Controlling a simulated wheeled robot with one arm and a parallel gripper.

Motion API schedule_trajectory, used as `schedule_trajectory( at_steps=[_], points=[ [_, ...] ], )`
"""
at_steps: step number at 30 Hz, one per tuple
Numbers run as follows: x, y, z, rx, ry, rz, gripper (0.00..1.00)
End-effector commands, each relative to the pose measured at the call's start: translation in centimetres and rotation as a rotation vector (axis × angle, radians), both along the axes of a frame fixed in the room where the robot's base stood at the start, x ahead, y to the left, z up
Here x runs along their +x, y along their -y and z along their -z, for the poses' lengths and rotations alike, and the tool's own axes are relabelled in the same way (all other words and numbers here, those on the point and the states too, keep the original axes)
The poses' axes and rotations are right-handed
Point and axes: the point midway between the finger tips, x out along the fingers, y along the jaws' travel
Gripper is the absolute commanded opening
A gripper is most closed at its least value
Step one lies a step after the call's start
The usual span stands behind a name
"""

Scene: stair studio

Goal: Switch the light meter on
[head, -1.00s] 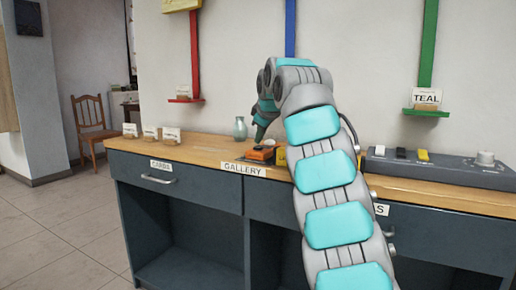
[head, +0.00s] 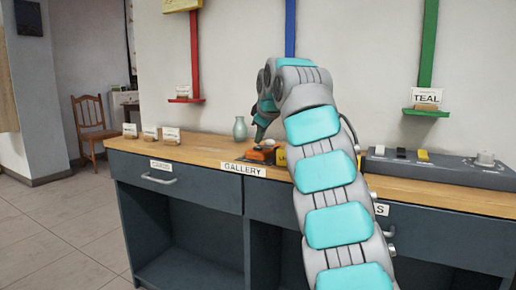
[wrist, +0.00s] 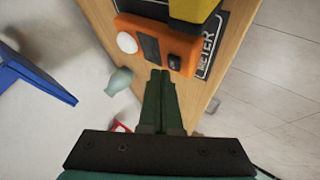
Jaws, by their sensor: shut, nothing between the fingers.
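The light meter (wrist: 185,44) is an orange box with a white dome (wrist: 127,42), a dark display (wrist: 149,49) and a small black switch (wrist: 174,62). In the head view the meter (head: 258,155) lies on the wooden counter, partly hidden by the arm. My gripper (wrist: 160,73) is shut and empty. In the wrist view its fingertips appear right at the meter's near edge, just below the display and switch; I cannot tell whether they touch. In the head view my gripper (head: 260,133) is just above the meter. The switch's position is too small to read.
A yellow object (wrist: 193,10) and a METER label (wrist: 210,45) adjoin the meter. A pale vase (head: 240,129) stands behind it. A grey console (head: 440,168) with switches and a knob lies to the right. Several small cards stand at the left end of the counter (head: 205,150).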

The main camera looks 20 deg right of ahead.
Motion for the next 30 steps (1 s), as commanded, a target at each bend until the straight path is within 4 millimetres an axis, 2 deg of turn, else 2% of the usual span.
schedule_trajectory(
  at_steps=[15, 30],
  points=[
    [0.0, 0.02, 0.94, 0.001, 0.0, 0.001, 0.0],
    [-0.01, 0.01, 0.98, 0.0, 0.0, 0.0, 0.0]
  ],
)
